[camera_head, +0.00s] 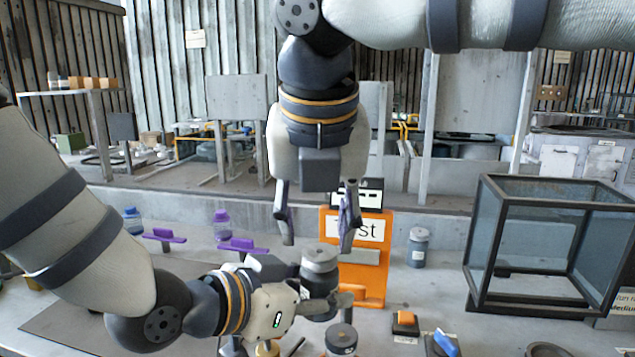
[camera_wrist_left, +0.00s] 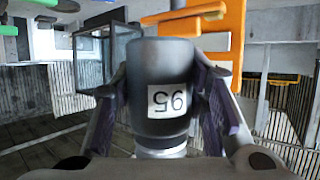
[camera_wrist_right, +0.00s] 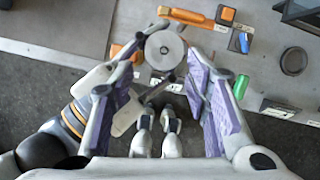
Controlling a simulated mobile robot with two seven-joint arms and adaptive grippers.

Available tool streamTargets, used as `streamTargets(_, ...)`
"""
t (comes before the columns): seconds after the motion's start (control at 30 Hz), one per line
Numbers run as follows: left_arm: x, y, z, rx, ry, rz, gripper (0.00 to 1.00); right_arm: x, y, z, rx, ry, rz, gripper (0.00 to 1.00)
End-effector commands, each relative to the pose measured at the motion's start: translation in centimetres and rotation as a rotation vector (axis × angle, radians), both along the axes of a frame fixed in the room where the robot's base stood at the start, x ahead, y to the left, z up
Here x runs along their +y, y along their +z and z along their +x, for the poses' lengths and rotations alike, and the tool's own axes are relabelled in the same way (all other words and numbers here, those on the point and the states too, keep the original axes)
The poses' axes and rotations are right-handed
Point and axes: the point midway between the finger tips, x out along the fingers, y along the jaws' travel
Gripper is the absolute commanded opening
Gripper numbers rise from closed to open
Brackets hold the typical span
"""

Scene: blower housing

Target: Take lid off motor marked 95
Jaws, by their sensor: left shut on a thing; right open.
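The motor marked 95 (camera_wrist_left: 160,75) is a dark grey cylinder with a white label, upside down in the left wrist view. My left gripper (camera_head: 328,302) is shut around its sides and holds it above the table in the head view, where the motor (camera_head: 320,275) stands upright. A lighter grey round lid (camera_head: 320,256) sits on its top; it also shows from above in the right wrist view (camera_wrist_right: 164,50). My right gripper (camera_head: 317,235) is open and empty, pointing down above the lid and apart from it.
An orange board (camera_head: 372,280) marked "Test" stands close behind the motor. A glass-walled box (camera_head: 545,245) is at the right. A grey jar (camera_head: 418,248), another grey cylinder (camera_head: 341,339), small orange (camera_head: 405,319) and blue (camera_head: 446,343) items and purple pieces (camera_head: 243,246) sit on the table.

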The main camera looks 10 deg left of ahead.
Motion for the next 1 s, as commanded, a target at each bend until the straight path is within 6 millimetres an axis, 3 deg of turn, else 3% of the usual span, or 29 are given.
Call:
streamTargets(0.2, 0.0, 0.2, 0.0, -0.005, 0.000, -0.001, 0.00, 0.2, -3.0, 1.2, -0.001, 0.001, -0.002, 0.43)
streamTargets(0.53, 0.0, 0.2, 0.0, -0.005, 0.000, -0.001, 0.00, 0.3, -3.6, 1.5, -0.003, 0.001, -0.001, 0.43)
streamTargets(0.73, 0.0, 0.2, 0.0, -0.004, -0.001, -0.001, 0.00, 0.3, -3.6, 1.5, -0.003, 0.002, 0.001, 0.00)
streamTargets(1.0, -0.1, 0.2, 0.0, -0.006, -0.002, -0.001, 0.00, 0.2, -3.6, 1.5, -0.003, 0.000, -0.003, 0.00)
